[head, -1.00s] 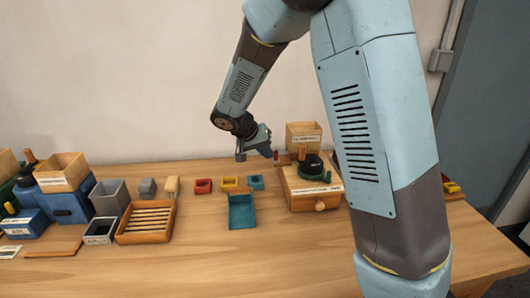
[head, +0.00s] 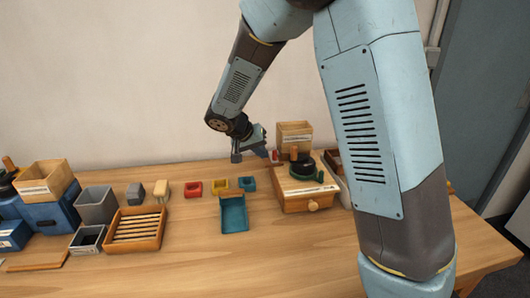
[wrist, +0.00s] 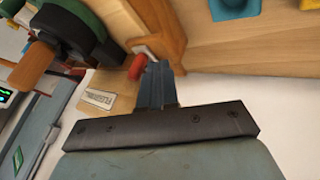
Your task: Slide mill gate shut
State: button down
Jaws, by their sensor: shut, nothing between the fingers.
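The mill is a wooden box (head: 305,200) with a small drawer knob and a dark round top with green parts, right of centre in the head view. A small red knob (head: 275,155), which seems to belong to its gate, sits at its back left. The red knob shows in the wrist view (wrist: 137,66), just left of the fingertips. My gripper (head: 264,152) is shut and empty beside this knob; its fingers also show in the wrist view (wrist: 155,85). Whether they touch the knob, and how far the gate stands open, I cannot tell.
A wooden bin (head: 294,135) stands behind the mill. Red, yellow and teal small trays and a larger teal tray (head: 233,215) lie to the left. A slatted wooden tray (head: 137,238) and grey bins stand further left. The front of the table is clear.

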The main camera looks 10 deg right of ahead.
jog(key=a+f+v, duration=0.1)
jog(key=a+v, duration=0.1)
jog(key=v, duration=0.9)
jog(key=shift+w, duration=0.25)
jog(key=shift+r, duration=0.15)
jog(key=s+d+r+y, duration=0.1)
jog(key=s+d+r, duration=0.2)
jog(key=d, duration=0.2)
jog(key=s+d+r+g+y, duration=0.1)
jog(key=s+d+r, duration=0.15)
jog(key=d, duration=0.25)
jog(key=s+d+r+y, duration=0.1)
jog(key=s+d+r, duration=0.1)
jog(key=s+d, duration=0.3)
jog(key=s+d+r+n+t+y, duration=0.1)
jog(key=s+d, duration=0.3)
jog(key=s, duration=0.3)
jog(key=s+d+r+n+t+y, duration=0.1)
jog(key=s+d+y, duration=0.1)
jog(key=s+d, duration=0.3)
jog(key=s, duration=0.3)
jog(key=shift+s, duration=0.3)
jog(key=shift+d, duration=0.1)
